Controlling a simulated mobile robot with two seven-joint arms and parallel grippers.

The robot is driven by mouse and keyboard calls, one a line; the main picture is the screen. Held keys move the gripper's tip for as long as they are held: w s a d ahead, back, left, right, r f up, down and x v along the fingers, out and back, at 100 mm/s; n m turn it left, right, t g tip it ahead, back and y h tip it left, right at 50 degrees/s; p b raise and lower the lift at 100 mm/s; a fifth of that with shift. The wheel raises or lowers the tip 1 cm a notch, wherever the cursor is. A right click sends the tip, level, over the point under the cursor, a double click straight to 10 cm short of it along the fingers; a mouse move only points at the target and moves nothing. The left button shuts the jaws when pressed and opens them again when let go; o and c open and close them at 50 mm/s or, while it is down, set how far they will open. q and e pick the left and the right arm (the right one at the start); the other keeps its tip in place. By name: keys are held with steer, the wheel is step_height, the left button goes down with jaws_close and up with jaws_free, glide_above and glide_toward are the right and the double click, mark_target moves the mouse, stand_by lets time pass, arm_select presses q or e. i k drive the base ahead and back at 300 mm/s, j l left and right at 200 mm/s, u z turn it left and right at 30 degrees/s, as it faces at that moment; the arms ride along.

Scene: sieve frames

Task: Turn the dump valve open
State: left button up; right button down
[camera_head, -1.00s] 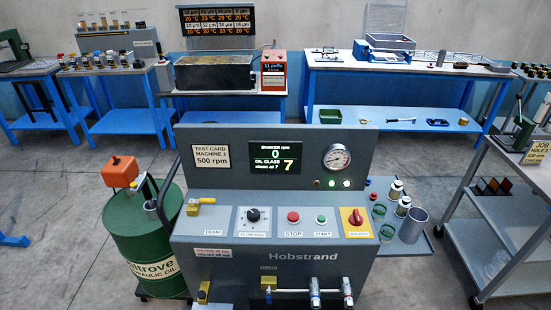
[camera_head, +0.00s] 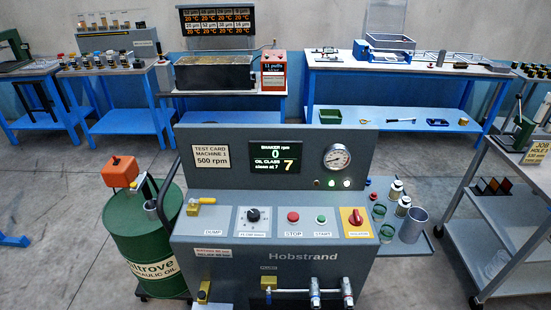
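The dump valve is a yellow lever (camera_head: 203,201) on a small fitting above the DUMP label (camera_head: 211,229), at the left end of the Hobstrand machine's sloped panel (camera_head: 270,249). The lever lies about level, pointing right. Another yellow fitting (camera_head: 204,291) sits low on the machine's left front. A further yellow fitting (camera_head: 268,284) sits by the front pipe with two chrome taps. I cannot tell how either one is set. Neither of my grippers shows in this view.
A green oil drum (camera_head: 150,250) with an orange pump stands close at the machine's left. A side shelf with jars (camera_head: 388,232) is at its right, and a grey trolley (camera_head: 470,235) stands farther right. The display (camera_head: 275,158) reads 0 rpm and class 7.

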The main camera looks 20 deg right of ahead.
mark_target(208, 201)
steer(key=i+j, duration=0.25)
steer(key=j, duration=0.15)
steer(key=i+j, duration=0.2)
steer(key=j, duration=0.15)
steer(key=i+j, duration=0.25)
steer(key=j, duration=0.15)
